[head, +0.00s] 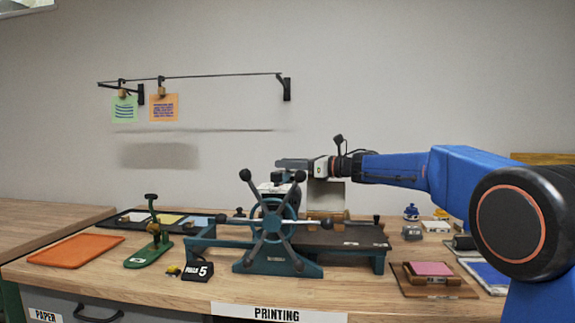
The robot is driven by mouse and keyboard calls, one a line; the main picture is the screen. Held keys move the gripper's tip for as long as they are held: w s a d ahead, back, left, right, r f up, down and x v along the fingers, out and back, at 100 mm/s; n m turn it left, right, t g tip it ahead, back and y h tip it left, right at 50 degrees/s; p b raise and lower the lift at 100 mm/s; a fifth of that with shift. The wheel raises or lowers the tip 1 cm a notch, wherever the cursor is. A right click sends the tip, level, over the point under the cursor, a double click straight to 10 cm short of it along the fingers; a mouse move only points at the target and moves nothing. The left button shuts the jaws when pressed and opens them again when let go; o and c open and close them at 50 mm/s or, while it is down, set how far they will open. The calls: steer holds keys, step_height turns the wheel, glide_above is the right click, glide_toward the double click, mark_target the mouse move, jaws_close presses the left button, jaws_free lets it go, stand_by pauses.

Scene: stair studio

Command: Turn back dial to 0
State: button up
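A teal press (368,260) with a large spoked handwheel (272,224) stands on the wooden table, in the middle of the head view. No dial face or 0 mark can be made out; the top of the press is partly hidden behind the wheel and its ball-ended spokes. My gripper (284,170) is above the press, just over the top of the wheel, and reaches in from the right, pointing left. Its fingers are small and dark here, and I cannot tell whether they are open or touch anything.
A black sign reading "PULLS 5" (198,271) and a green hand tool (149,254) stand left of the press, with an orange tray (75,250) farther left. A wooden block with a pink pad (433,269) lies at right. Paper cards (164,107) hang from a wall rail.

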steer(key=c, duration=0.3)
steer(key=shift+n+g, duration=0.3)
steer(key=n+g+y, duration=0.1)
steer(key=n+g, duration=0.1)
steer(key=g, duration=0.2)
steer(key=shift+w, duration=0.15)
steer(key=n+g, duration=0.4)
steer(key=g, duration=0.1)
steer(key=shift+g, duration=0.4)
steer(key=shift+n+g+h, duration=1)
steer(key=shift+n+g, duration=0.6)
steer(key=shift+g, duration=0.6)
steer(key=shift+n+g+h, duration=0.4)
steer(key=shift+n+g, duration=0.2)
steer(key=shift+g, duration=0.1)
steer(key=o, duration=1)
